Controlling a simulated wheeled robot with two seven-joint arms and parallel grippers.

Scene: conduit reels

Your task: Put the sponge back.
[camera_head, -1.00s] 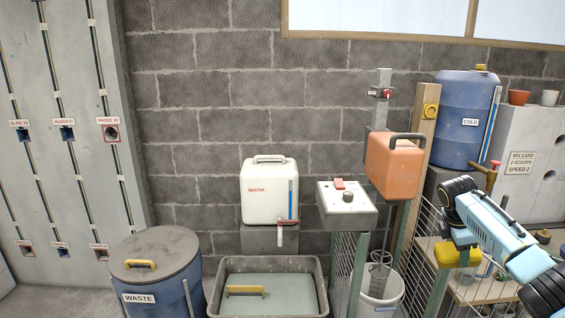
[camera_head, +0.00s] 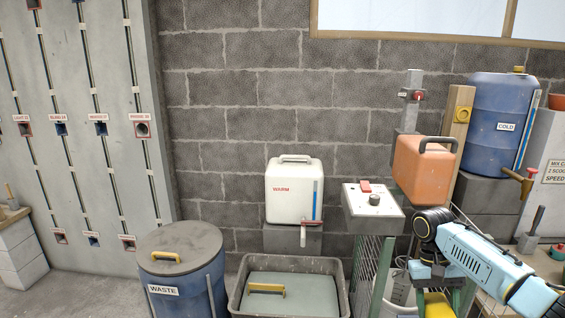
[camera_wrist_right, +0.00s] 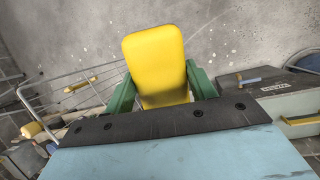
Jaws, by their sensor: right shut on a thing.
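My right gripper (camera_wrist_right: 162,90) is shut on the yellow sponge (camera_wrist_right: 156,62), which sticks out beyond its green fingers in the right wrist view. In the head view the sponge (camera_head: 436,304) shows at the bottom right, below my right wrist, partly cut off by the frame edge. It hangs in front of the mixing stand, right of the grey tub. My left gripper is not in view.
The white warm-water container (camera_head: 293,190), control box (camera_head: 372,200), orange container (camera_head: 424,168) and blue cold barrel (camera_head: 500,120) stand behind.

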